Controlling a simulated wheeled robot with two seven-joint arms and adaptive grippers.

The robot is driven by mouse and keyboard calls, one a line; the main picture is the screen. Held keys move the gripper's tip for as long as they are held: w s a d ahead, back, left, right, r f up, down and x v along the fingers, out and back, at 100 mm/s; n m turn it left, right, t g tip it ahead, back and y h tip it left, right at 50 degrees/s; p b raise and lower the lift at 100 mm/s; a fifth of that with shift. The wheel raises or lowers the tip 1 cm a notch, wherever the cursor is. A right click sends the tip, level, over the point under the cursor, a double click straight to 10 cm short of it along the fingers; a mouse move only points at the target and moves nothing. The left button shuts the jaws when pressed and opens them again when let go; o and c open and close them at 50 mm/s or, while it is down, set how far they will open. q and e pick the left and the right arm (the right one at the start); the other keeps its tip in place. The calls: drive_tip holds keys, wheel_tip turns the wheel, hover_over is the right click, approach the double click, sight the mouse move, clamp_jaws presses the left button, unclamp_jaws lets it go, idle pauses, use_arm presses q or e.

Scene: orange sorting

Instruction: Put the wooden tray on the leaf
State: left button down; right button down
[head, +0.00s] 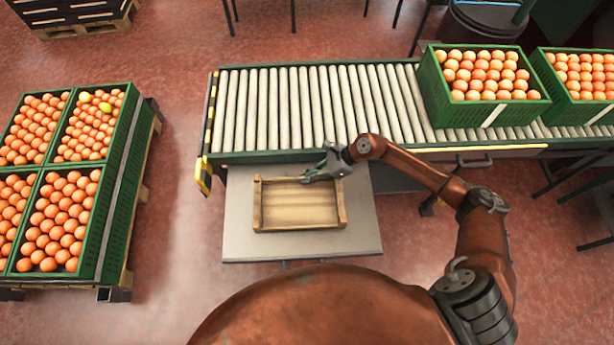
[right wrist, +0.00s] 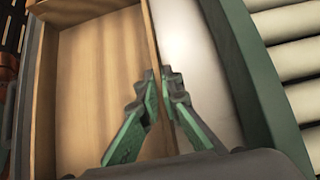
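The wooden tray (head: 300,206) is a shallow, empty, rectangular box. In the head view it appears to lie flat on the grey leaf (head: 237,215), a flat panel at the near side of the conveyor. My right gripper (head: 318,174) is at the tray's far side, near its far right corner. In the right wrist view the gripper (right wrist: 159,74) has its green-grey fingers on either side of a thin tray wall, close against it, and seems shut on it. The tray (right wrist: 95,80) fills the left of that view. My left gripper is not in view.
The roller conveyor (head: 300,105) runs along the leaf's far edge, with green crates of oranges (head: 437,100) at its right. More orange crates (head: 118,190) stand on a pallet at left. The leaf is bare around the tray.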

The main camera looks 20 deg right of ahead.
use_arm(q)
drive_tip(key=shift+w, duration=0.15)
use_arm(e)
drive_tip(key=shift+f, duration=0.1)
drive_tip(key=c, duration=2.6)
unclamp_jaws()
drive_tip(key=o, duration=0.5)
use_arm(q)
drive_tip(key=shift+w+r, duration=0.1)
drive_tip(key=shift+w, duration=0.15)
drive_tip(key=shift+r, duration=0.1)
